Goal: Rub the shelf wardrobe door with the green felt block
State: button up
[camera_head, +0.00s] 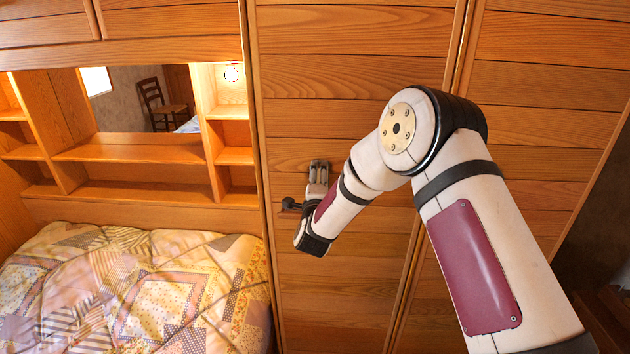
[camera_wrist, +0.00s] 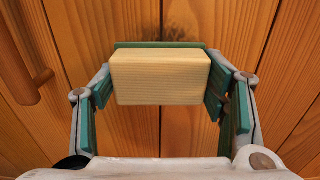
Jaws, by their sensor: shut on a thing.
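The wardrobe door (camera_head: 350,65) is a tall panel of horizontal-grained wood boards, and it fills the background of the wrist view (camera_wrist: 135,25). The felt block (camera_wrist: 160,78) is a pale wooden block with a green felt layer on its far side, facing the door. My gripper (camera_wrist: 160,85) is shut on the block's two sides with green-padded fingers. In the head view my gripper (camera_head: 318,178) is at the door's left-middle part; the block is not clearly visible there. A dark smudge (camera_wrist: 220,28) shows on the door behind the block. Whether the felt touches the door I cannot tell.
A door handle (camera_head: 290,205) sits close to my gripper's left; it also shows in the wrist view (camera_wrist: 32,87). A bed with a patchwork quilt (camera_head: 130,290) and open shelves (camera_head: 130,150) are on the left. Another wardrobe door (camera_head: 545,85) is on the right.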

aim_at(332, 172)
jog(key=shift+d+p, duration=0.4)
jog(key=shift+d, duration=1.35)
jog(key=shift+w+a+b, duration=0.15)
jog(key=shift+a, duration=1.7)
jog(key=shift+w+a+b, duration=0.1)
jog(key=shift+a+b, duration=0.05)
jog(key=shift+a, duration=1.85)
jog(key=shift+s+r, duration=0.1)
jog(key=shift+r, duration=0.45)
jog(key=shift+s+d+p, duration=0.2)
jog(key=shift+d+p, duration=0.7)
jog(key=shift+d, duration=0.95)
jog(key=shift+w+d+f+p, duration=0.15)
jog(key=shift+d+p, duration=0.3)
jog(key=shift+d, duration=1.55)
jog(key=shift+w, duration=0.1)
